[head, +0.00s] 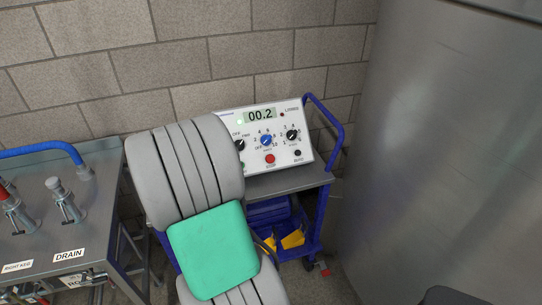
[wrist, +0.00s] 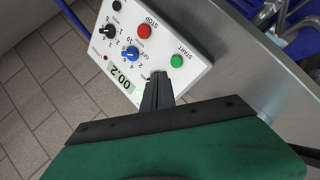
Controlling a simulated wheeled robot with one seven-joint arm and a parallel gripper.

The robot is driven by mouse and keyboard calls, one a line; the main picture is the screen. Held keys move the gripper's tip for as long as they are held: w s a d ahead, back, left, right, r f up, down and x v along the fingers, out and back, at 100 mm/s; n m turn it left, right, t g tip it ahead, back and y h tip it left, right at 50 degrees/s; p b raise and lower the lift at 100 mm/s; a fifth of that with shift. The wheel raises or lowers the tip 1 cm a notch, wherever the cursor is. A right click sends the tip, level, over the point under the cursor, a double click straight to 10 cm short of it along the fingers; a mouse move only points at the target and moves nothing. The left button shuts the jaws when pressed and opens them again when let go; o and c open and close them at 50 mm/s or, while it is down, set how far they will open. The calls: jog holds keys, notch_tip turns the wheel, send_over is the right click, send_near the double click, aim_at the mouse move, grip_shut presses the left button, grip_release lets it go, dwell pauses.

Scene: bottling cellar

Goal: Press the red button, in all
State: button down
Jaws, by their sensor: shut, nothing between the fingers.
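The white control box (head: 290,142) stands on a cart and its display reads 00.2. Its red button (head: 270,159) is on the lower front, and it also shows in the wrist view (wrist: 144,31) with the label STOP. In the wrist view a green button (wrist: 177,61) labelled START sits on the same panel. My gripper (wrist: 161,76) is shut and empty, with its tips in front of the panel near the green button and a little away from the red one. Whether the tips touch the panel I cannot tell. In the head view my arm hides the gripper and the box's left side.
Dark knobs and a blue knob (head: 266,141) share the panel, with a black button (head: 297,153) right of the red one. The cart (head: 290,181) has a blue handle. A metal bench (head: 90,215) with taps is at left, a large steel surface (head: 445,150) at right.

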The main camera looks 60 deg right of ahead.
aim_at(270, 159)
jog(key=s+d+n+h+p, duration=0.1)
jog(key=s+d+n+h, duration=0.3)
jog(key=s+d, duration=0.5)
jog(key=shift+s+d+n+g, duration=0.3)
jog(key=shift+s+d, duration=0.1)
jog(key=shift+f, duration=0.15)
jog(key=w+d+f+b, duration=0.4)
jog(key=f, duration=0.1)
jog(key=shift+w+d+f, duration=0.3)
jog(key=shift+w+f, duration=0.05)
jog(key=shift+f, duration=0.05)
jog(key=shift+f, duration=0.1)
dwell(1.1)
jog(key=shift+w+d+f+b, duration=0.2)
jog(key=shift+w+b, duration=0.05)
jog(key=shift+b, duration=0.1)
